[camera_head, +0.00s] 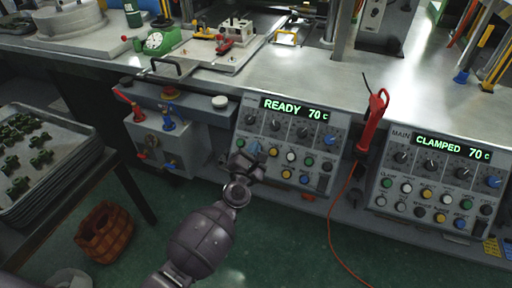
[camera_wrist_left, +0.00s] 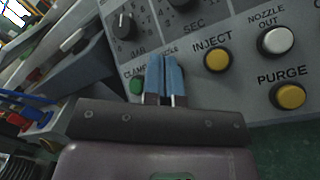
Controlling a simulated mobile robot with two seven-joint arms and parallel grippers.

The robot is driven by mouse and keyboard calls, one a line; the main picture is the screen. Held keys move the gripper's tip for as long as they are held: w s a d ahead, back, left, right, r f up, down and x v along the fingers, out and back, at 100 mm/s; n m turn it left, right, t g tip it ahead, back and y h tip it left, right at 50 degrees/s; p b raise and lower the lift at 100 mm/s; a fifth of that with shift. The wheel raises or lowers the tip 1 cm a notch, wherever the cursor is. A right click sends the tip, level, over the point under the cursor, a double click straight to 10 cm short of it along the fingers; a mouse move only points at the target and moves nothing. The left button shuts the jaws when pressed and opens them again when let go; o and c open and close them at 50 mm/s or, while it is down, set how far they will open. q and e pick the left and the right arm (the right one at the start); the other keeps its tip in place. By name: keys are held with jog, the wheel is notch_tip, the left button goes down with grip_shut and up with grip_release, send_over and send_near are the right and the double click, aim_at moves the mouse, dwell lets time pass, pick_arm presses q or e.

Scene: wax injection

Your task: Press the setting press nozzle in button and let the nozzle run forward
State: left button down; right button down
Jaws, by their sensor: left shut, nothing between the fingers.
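The setting press panel (camera_head: 262,124) shows READY 70 C in green on its display. My left gripper (camera_head: 256,148) is at the left part of its upper button row; its shut, blue-tipped fingers (camera_wrist_left: 165,62) point at the panel between the green clamp button (camera_wrist_left: 136,86) and the yellow inject button (camera_wrist_left: 217,59). A partly covered label above the fingertips seems to read nozzle; the button under it is hidden behind the fingers. Whether the tips touch it, I cannot tell. The white nozzle out button (camera_wrist_left: 278,40) is farther right. My right gripper is not in view.
The yellow purge button (camera_wrist_left: 290,96) sits below nozzle out. A second panel (camera_head: 400,160) reading CLAMPED 70 C stands to the right, with a red tool (camera_head: 372,122) and its orange cable between. A tray (camera_head: 48,190) of green parts is at the left.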

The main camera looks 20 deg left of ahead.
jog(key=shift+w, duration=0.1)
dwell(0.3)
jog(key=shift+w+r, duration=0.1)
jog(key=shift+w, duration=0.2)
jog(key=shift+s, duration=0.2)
pick_arm(q)
jog(key=shift+w+f, duration=0.1)
jog(key=shift+f, duration=0.05)
jog(key=shift+w+f+b, duration=0.2)
jog(key=shift+f+b, duration=0.05)
jog(key=shift+b, duration=0.05)
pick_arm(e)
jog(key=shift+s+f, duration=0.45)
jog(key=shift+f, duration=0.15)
pick_arm(q)
jog(key=shift+r, duration=0.1)
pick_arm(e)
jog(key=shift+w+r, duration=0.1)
pick_arm(q)
jog(key=shift+w, duration=0.1)
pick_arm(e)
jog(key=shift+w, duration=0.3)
